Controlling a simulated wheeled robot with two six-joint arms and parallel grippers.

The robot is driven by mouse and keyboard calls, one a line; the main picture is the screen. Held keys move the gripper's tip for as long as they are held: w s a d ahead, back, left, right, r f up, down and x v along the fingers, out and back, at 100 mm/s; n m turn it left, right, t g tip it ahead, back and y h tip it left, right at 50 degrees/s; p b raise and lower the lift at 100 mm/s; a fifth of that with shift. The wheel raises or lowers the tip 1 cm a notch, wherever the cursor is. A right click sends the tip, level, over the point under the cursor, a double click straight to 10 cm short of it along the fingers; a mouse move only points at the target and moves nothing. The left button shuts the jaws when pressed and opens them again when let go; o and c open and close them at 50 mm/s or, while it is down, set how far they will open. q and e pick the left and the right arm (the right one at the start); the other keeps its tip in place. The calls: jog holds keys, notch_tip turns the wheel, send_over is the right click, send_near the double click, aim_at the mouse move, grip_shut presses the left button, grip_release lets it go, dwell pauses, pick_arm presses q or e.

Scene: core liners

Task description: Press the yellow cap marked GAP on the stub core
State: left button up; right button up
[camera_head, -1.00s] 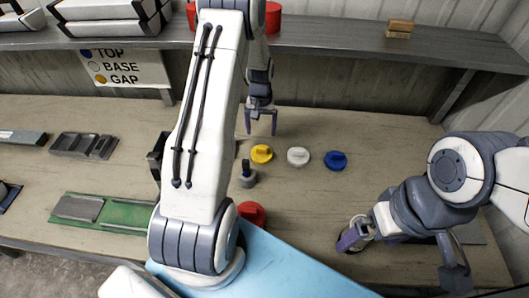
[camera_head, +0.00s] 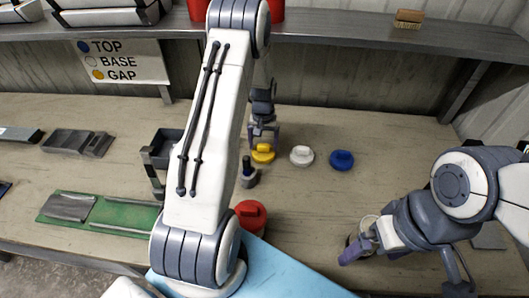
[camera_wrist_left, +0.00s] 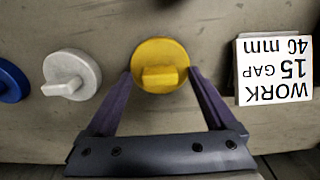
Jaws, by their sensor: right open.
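The yellow cap (camera_head: 263,153), a round disc with a raised grip bar, lies on the bench left of the white cap (camera_head: 301,155) and blue cap (camera_head: 341,160). My left gripper (camera_head: 264,138) is over it. In the left wrist view the yellow cap (camera_wrist_left: 160,66) shows between the tips of my open left gripper (camera_wrist_left: 164,82), one finger on each side; I cannot tell whether they touch it. My right gripper (camera_head: 368,250) is open at a pale-rimmed round piece (camera_head: 369,223) on the bench, partly hidden by the gripper; I cannot tell if this is the stub core.
A sign (camera_head: 122,62) lists blue TOP, white BASE, yellow GAP. An upside-down card (camera_wrist_left: 272,70) reads WORK 15 GAP 40 mm. A dark upright tool (camera_head: 249,174) and a red cap (camera_head: 250,215) stand near my left arm. A green tray (camera_head: 115,214) lies left.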

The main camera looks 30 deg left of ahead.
aim_at(263, 145)
pick_arm(q)
jog(key=c, duration=1.2)
jog(key=shift+r+p, duration=2.25)
jog(key=shift+r, duration=0.8)
